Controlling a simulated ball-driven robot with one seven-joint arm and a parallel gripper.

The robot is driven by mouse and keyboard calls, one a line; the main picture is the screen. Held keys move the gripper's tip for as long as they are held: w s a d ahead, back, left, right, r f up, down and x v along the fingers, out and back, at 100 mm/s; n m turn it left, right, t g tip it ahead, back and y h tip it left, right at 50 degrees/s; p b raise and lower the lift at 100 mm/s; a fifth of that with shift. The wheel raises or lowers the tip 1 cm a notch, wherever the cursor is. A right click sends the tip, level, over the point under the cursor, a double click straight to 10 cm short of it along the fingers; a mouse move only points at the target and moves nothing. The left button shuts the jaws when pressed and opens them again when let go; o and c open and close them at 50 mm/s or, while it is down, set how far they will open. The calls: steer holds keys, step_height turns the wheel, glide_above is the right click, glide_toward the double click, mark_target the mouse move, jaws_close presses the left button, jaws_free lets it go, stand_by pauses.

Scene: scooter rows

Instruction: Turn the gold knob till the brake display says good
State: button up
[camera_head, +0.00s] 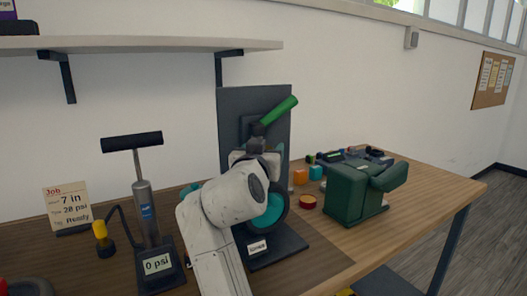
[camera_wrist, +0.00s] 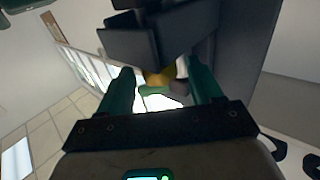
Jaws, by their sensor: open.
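A gold knob (camera_wrist: 160,75) shows in the wrist view, partly hidden under dark grey blocks. It sits between and just beyond the two dark green fingers of my gripper (camera_wrist: 161,88). The fingers stand apart on either side, and I cannot tell whether either touches it. In the head view my gripper (camera_head: 255,150) is up against the dark upright panel (camera_head: 229,110), below a green handle (camera_head: 279,110). My arm hides the knob there. No brake display can be read in either view.
A pump (camera_head: 147,210) with a display reading 0 psi (camera_head: 158,264) stands left of my arm. A job card (camera_head: 68,208) stands farther left. A green vise-like block (camera_head: 352,195) and a red round piece (camera_head: 308,202) are on the right. A shelf (camera_head: 130,44) hangs above.

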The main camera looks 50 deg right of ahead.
steer(key=v, duration=1)
steer(key=shift+s+a+b, duration=0.2)
steer(key=shift+a+b, duration=0.1)
steer(key=shift+b, duration=0.05)
steer(key=shift+f, duration=0.1)
